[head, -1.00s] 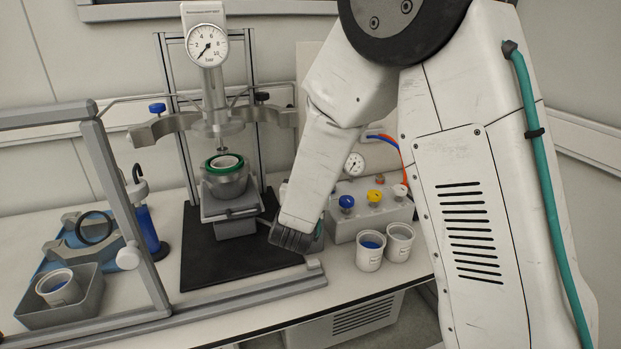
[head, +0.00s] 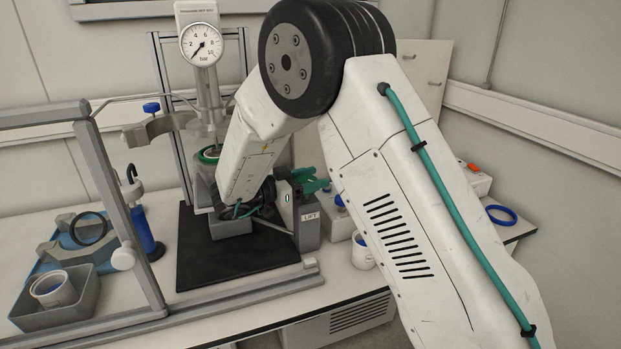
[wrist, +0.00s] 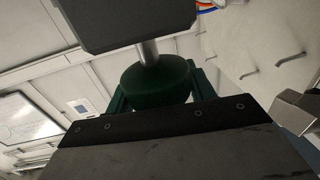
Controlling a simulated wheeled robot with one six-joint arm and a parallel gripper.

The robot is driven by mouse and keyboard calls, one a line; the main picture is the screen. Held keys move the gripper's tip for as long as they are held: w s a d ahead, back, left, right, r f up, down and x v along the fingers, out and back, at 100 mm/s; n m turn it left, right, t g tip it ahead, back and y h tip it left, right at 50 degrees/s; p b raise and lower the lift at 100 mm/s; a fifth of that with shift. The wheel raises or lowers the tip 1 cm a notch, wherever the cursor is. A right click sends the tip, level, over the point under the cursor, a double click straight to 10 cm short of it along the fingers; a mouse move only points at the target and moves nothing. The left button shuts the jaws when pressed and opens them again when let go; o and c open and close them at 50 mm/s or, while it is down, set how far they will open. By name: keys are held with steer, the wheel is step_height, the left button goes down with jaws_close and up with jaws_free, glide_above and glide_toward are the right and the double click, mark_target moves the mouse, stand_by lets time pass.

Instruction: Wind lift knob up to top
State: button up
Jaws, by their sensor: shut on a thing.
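The lift knob (wrist: 155,82) is a round dark green knob on a short metal shaft in the wrist view. The shaft runs into a dark block above it. My gripper (wrist: 160,92) has its green fingers on both sides of the knob and is shut on it. In the head view my gripper (head: 312,184) is above the grey box labelled LIFT (head: 308,228); the knob cannot be told apart from the fingers there. The reactor vessel (head: 203,185) with its green ring is partly hidden behind my arm, beneath the reactor head with a pressure gauge (head: 201,43).
An open clamp half (head: 160,128) sticks out left of the reactor head. A grey frame (head: 125,190) and a tray with a cup (head: 55,312) stand at the left. A cup (head: 362,255) is partly hidden by my arm. A blue ring (head: 501,215) lies at the right.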

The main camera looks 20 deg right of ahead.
steer(key=shift+s+m+g+y, duration=0.15)
steer(key=shift+m+g, duration=0.95)
steer(key=shift+g, duration=0.6)
steer(key=shift+s+m+g+y, duration=0.15)
steer(key=shift+m+g, duration=0.95)
steer(key=shift+g, duration=0.6)
steer(key=o, duration=1)
steer(key=shift+d, duration=0.15)
